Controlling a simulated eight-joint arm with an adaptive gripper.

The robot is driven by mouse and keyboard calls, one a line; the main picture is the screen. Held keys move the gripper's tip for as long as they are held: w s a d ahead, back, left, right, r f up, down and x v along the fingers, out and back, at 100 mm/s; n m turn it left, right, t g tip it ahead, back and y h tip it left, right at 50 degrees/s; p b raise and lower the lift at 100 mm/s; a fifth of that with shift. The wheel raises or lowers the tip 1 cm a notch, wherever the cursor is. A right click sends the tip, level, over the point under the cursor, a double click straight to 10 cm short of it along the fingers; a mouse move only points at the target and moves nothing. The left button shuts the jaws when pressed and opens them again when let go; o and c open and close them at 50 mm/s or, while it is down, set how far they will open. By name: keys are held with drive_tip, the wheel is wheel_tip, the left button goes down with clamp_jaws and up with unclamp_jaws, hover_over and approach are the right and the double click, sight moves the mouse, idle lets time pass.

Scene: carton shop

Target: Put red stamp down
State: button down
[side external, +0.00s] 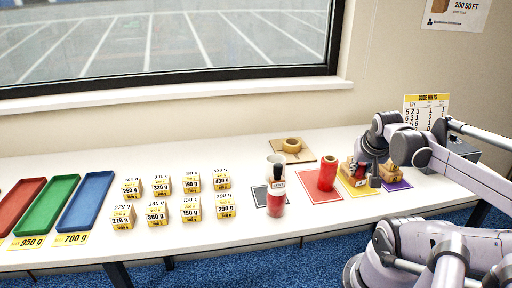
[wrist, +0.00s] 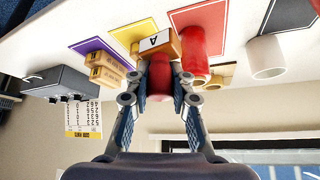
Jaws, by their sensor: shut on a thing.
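My gripper (wrist: 158,90) is shut on a red stamp (wrist: 159,78), with a red rounded part between the fingers. In the side view my gripper (side external: 366,174) is low over the yellow mat (side external: 352,191), and some red shows between the dark fingers. Whether the stamp touches the mat is hidden. The yellow mat also shows in the wrist view (wrist: 128,34).
A red cylinder (side external: 327,174) stands on the red mat (side external: 318,197), left of my gripper. Wooden blocks (wrist: 106,70) lie on the purple mat (wrist: 91,45). A red-based bottle (side external: 277,192), a tape roll (side external: 291,145), several small boxes (side external: 190,207) and coloured trays (side external: 86,200) stand further left.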

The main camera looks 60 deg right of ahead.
drive_tip(key=w+d+r+n+t+y, duration=0.1)
drive_tip(key=w+d+r+n, duration=0.15)
drive_tip(key=w, duration=0.75)
drive_tip(key=w+d+r+n, duration=0.1)
drive_tip(key=w+d, duration=0.2)
drive_tip(key=w, duration=0.7)
drive_tip(key=w+d+r+n+t+y, duration=0.1)
drive_tip(key=w+d+n, duration=0.15)
drive_tip(key=w, duration=0.75)
drive_tip(key=shift+n+y, duration=0.6)
drive_tip(key=w+a+f, duration=0.2)
drive_tip(key=w+f, duration=0.1)
drive_tip(key=w, duration=0.3)
drive_tip(key=w+a+f, duration=0.3)
drive_tip(key=w+f, duration=0.1)
drive_tip(key=w, duration=0.2)
drive_tip(key=w+a+f, duration=0.2)
drive_tip(key=w+f, duration=0.2)
drive_tip(key=w, duration=0.3)
drive_tip(key=shift+w+a+f, duration=0.1)
drive_tip(key=shift+a+f, duration=0.05)
drive_tip(key=shift+a, duration=0.05)
drive_tip(key=shift+f, duration=2.05)
drive_tip(key=shift+f, duration=0.1)
drive_tip(key=c, duration=1.2)
unclamp_jaws()
drive_tip(key=shift+o, duration=0.2)
